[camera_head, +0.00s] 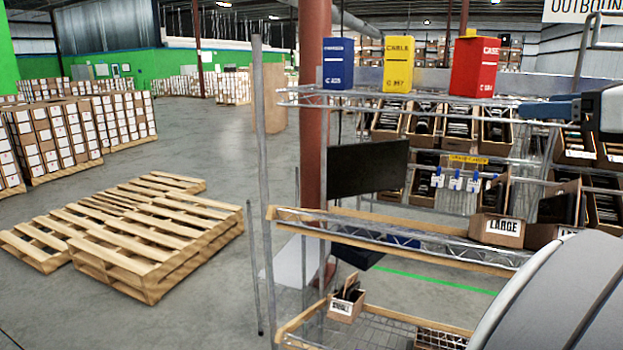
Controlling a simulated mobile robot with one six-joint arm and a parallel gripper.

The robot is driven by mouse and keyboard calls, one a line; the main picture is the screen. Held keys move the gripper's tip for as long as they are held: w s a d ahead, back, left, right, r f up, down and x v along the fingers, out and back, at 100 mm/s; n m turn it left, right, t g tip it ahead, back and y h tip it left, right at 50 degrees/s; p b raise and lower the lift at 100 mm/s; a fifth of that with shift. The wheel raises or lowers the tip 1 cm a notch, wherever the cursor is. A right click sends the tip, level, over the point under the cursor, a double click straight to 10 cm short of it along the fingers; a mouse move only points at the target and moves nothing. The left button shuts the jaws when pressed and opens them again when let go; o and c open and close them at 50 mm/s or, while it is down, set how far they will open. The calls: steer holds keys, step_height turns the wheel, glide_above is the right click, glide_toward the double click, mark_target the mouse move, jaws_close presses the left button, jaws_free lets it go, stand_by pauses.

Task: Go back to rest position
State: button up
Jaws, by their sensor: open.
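Blue (338,64), yellow (398,64) and red (475,66) cartons stand on the top shelf. A "LARGE" carton (503,226) sits on the middle shelf. A black panel (366,170) hangs beside a red column (313,60). Wooden pallets (150,245) lie left; floor around them is clear.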

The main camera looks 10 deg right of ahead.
steer(key=w+a+f+n+g, duration=0.2)
steer(key=a+f+n+g, duration=0.2)
steer(key=a+f+n, duration=0.55)
steer(key=w+a+f+n+g, duration=0.3)
steer(key=a+f, duration=0.4)
steer(key=f, duration=0.7)
steer(key=s+a+f+n+g+h+b, duration=0.1)
steer(key=s+a+f+n, duration=0.3)
steer(key=f+n, duration=0.5)
steer(key=s+a+f+n+g+h+b, duration=0.2)
steer(key=s+a+f+n+g+h, duration=0.1)
steer(key=s+f+n, duration=0.5)
steer(key=shift+s+a+f+n+g, duration=0.3)
steer(key=shift+a+f+n+g, duration=0.3)
steer(key=shift+a+f+n, duration=0.6)
steer(key=shift+a, duration=0.15)
